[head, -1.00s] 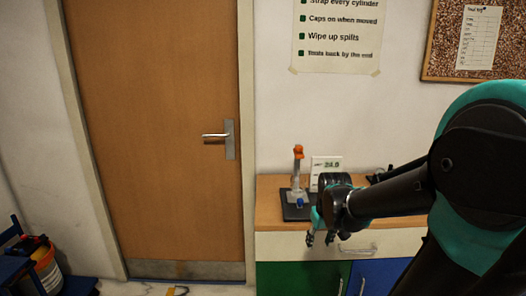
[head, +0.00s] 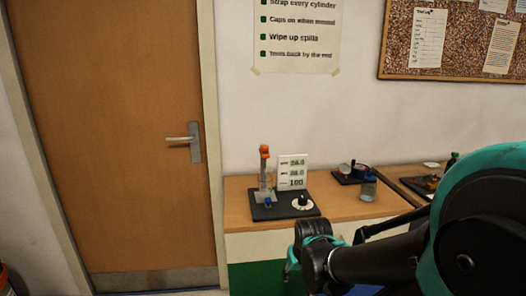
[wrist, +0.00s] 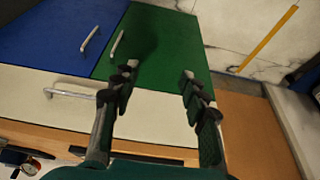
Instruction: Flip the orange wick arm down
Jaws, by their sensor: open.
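The orange wick arm (head: 264,152) is the small orange piece at the top of a clear upright tube on a black base plate (head: 285,208). It appears to stand upright, at the left end of the wooden bench. A white readout panel (head: 292,172) and a black and white knob (head: 303,201) are on the same plate. My gripper (head: 292,270) is in front of the bench, below its top and apart from the rig. In the wrist view my gripper (wrist: 159,77) is open and empty over the cabinet front. The orange wick arm is not seen there.
A glass jar (head: 369,187) and a red and dark gauge device (head: 352,171) stand further right on the bench (head: 335,205). A door (head: 110,140) is at the left. Cabinet doors, green (wrist: 160,45) and blue (wrist: 65,35), lie below the bench top.

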